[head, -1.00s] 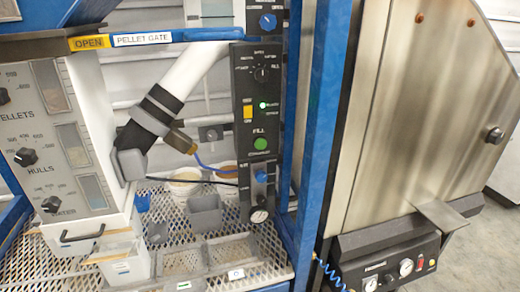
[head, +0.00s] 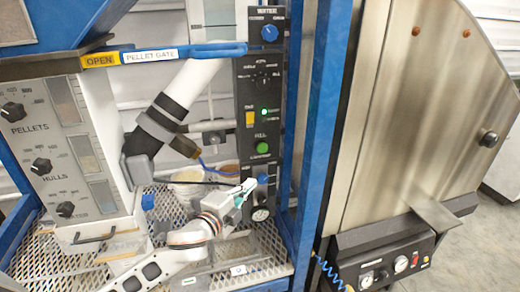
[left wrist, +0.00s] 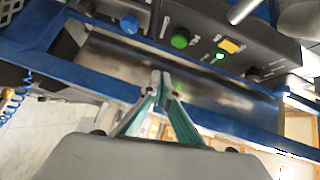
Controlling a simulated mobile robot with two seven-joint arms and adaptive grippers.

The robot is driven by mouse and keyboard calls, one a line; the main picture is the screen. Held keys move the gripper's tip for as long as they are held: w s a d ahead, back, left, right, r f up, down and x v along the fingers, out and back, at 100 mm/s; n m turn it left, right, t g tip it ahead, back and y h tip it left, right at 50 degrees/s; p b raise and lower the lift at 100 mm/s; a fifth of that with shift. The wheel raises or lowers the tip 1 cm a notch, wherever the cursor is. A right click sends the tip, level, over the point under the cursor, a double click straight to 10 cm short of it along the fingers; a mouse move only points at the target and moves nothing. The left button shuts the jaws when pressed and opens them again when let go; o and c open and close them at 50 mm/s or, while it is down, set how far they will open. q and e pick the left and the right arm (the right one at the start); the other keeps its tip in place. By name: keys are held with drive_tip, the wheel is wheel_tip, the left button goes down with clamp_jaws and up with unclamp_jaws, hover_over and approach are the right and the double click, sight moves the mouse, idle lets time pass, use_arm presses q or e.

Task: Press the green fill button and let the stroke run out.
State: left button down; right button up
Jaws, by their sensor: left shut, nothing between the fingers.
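The green fill button (head: 262,148) is on the dark upright control panel (head: 243,148), above the label strip. In the left wrist view the green button (left wrist: 180,41) shows beyond my fingertips, with a blue knob (left wrist: 129,24) to its left. My left gripper (head: 243,190) is shut and empty, in front of the lower part of the panel, below the green button. In the left wrist view its closed fingertips (left wrist: 160,82) point toward the panel and appear apart from the button. My right gripper is not in view.
A yellow switch (head: 250,119) sits above the button on the panel. Blue frame posts (head: 325,110) stand to the right. Pots and trays stand on the mesh shelf (head: 60,262).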

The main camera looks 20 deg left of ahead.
use_arm(q)
drive_tip(key=r, duration=0.2)
drive_tip(key=w+r+m, duration=0.1)
drive_tip(key=shift+a+t, duration=0.25)
drive_tip(key=shift+t, duration=0.15)
drive_tip(key=shift+w, duration=0.1)
approach(266, 148)
drive_tip(key=w+d, duration=0.2)
drive_tip(key=d, duration=0.1)
drive_tip(key=w, duration=0.1)
drive_tip(key=w+a, duration=0.2)
drive_tip(key=shift+w, duration=0.3)
